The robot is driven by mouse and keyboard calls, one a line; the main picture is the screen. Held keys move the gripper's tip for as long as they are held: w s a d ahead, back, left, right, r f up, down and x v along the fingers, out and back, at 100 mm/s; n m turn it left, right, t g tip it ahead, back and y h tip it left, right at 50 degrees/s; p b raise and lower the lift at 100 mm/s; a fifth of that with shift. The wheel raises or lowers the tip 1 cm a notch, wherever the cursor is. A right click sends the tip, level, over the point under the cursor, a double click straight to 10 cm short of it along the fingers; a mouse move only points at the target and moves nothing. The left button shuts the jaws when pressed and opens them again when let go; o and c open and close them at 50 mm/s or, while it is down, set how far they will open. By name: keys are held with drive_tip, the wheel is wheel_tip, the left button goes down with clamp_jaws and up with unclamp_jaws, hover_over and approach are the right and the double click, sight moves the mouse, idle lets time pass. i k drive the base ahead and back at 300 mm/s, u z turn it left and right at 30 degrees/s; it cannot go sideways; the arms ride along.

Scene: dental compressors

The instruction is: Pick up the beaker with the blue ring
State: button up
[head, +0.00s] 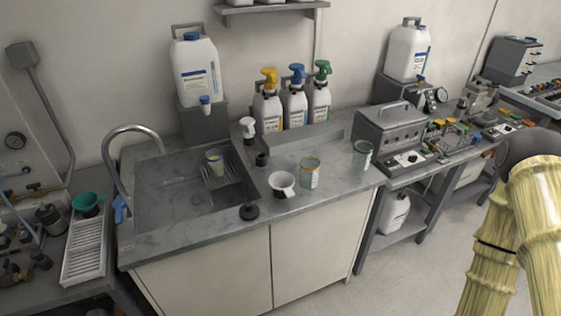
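A small beaker (215,162) stands on a grey rack inside the sink at left centre. It shows some blue near its top, but it is too small to make out the ring clearly. A second beaker (310,173) with a yellow-orange ring stands on the counter right of the sink. A third beaker (362,156) with a green ring stands farther right, near the counter's edge. My gripper is not in view; only pale yellow, segmented links of my arm show at the right edge, well away from the beakers.
The sink (160,205) has a tall curved faucet (125,130) on its left. Spray bottles (295,105) stand behind. A grey metal box (392,128) stands right of the green-ringed beaker.

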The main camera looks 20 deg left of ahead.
sight(215, 157)
drive_tip(key=z, duration=1.1)
drive_tip(key=k, duration=0.65)
drive_tip(key=u, duration=2.1)
